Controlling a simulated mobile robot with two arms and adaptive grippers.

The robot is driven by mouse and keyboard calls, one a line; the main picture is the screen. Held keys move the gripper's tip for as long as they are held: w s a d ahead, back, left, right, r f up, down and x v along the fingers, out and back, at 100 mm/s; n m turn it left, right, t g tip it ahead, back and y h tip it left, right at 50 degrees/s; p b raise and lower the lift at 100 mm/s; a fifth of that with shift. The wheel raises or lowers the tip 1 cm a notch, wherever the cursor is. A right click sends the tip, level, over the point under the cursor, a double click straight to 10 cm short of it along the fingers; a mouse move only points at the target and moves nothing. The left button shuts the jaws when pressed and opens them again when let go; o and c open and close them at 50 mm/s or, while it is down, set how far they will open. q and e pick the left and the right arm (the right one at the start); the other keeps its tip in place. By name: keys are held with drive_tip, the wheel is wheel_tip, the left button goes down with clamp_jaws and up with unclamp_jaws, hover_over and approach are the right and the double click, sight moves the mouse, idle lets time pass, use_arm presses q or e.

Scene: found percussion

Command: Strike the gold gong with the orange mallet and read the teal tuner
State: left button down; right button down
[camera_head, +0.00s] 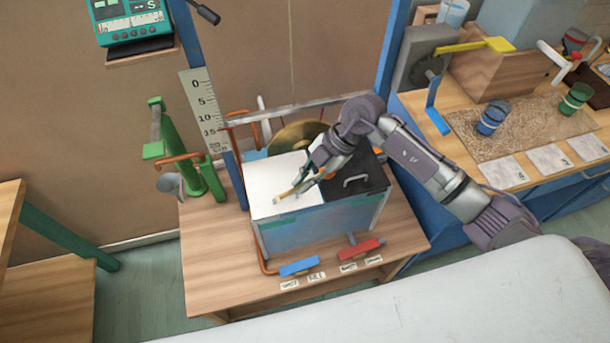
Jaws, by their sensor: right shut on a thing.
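The gold gong (292,134) hangs upright behind the box on the wooden table, its lower part hidden by the box and its right side partly by my right arm. The teal tuner (132,23) sits on a small wall shelf at the top left, its screen partly cut off. My right gripper (303,184) is low over the white top of the box, shut on a thin tan stick with an orange part beside the fingers, which looks like the orange mallet (288,193). The fingers hide part of it. My left gripper is not in view.
The box has a white lid (270,185) and a black lid (365,172) with a grey handle. Blue (300,266) and red (362,250) blocks lie at the table's front. A ruler (204,110) and green tubes (210,177) stand left. A side bench (440,115) holds cups.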

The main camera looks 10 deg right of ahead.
drive_tip(key=shift+w+f+m+t, duration=0.25)
drive_tip(key=shift+m+t, duration=0.45)
drive_tip(key=shift+m, duration=0.3)
drive_tip(key=shift+r+p, duration=0.2)
drive_tip(key=shift+p, duration=0.3)
drive_tip(key=w+b, duration=0.2)
drive_tip(key=w, duration=0.2)
drive_tip(key=shift+w+a+f, duration=0.1)
drive_tip(key=shift+w+f, duration=0.05)
drive_tip(key=shift+w, duration=0.25)
